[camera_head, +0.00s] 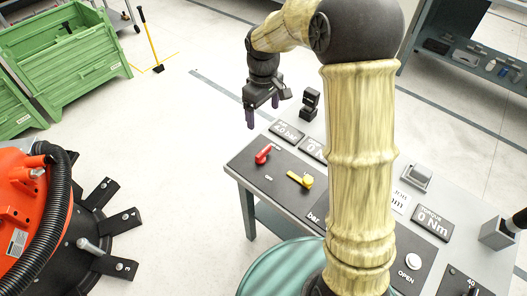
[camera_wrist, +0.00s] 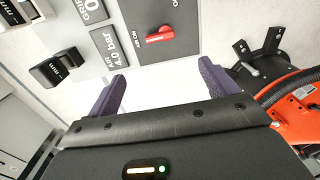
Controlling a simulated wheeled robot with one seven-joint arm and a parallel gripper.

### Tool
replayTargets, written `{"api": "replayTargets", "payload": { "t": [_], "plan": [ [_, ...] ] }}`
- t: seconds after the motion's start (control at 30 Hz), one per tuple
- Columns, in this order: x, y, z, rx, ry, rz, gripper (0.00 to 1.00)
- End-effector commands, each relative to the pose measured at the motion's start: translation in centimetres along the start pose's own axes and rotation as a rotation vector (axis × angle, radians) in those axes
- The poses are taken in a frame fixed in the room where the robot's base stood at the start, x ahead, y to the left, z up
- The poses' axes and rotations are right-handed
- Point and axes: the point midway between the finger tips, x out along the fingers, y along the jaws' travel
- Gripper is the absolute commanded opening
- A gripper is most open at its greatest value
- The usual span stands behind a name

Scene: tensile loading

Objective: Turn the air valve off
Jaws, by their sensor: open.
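The air valve's red handle (camera_head: 263,153) sits on a dark panel (camera_head: 248,164) at the left end of the grey console. An OFF label is below it, and the handle slants toward the upper right, away from that label. In the wrist view the red handle (camera_wrist: 160,35) lies beyond the fingertips, close to an AIR ON label (camera_wrist: 137,46). My gripper (camera_head: 263,110) is open and empty, above and behind the valve and apart from it. Its two purple fingers also show in the wrist view (camera_wrist: 163,75).
A yellow handle (camera_head: 300,180) is right of the red one. An air display (camera_head: 287,132) reads 4.0 bar, and a black block (camera_head: 310,104) stands behind it. An orange machine (camera_head: 25,200) with black arms is at the left. Open floor lies left of the console.

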Motion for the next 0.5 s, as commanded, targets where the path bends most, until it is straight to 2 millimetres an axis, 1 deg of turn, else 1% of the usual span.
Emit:
{"api": "replayTargets", "payload": {
  "t": [0.17,0.27,0.37,0.5],
  "plan": [
    [0.0,0.0,0.0,0.002,0.0,0.0,0.85],
    [0.5,0.0,0.1,0.003,-0.001,0.0,0.85],
    [1.5,0.0,0.1,0.003,-0.002,-0.001,0.85],
    [3.7,0.0,0.1,0.004,-0.003,-0.001,0.85]
  ]
}}
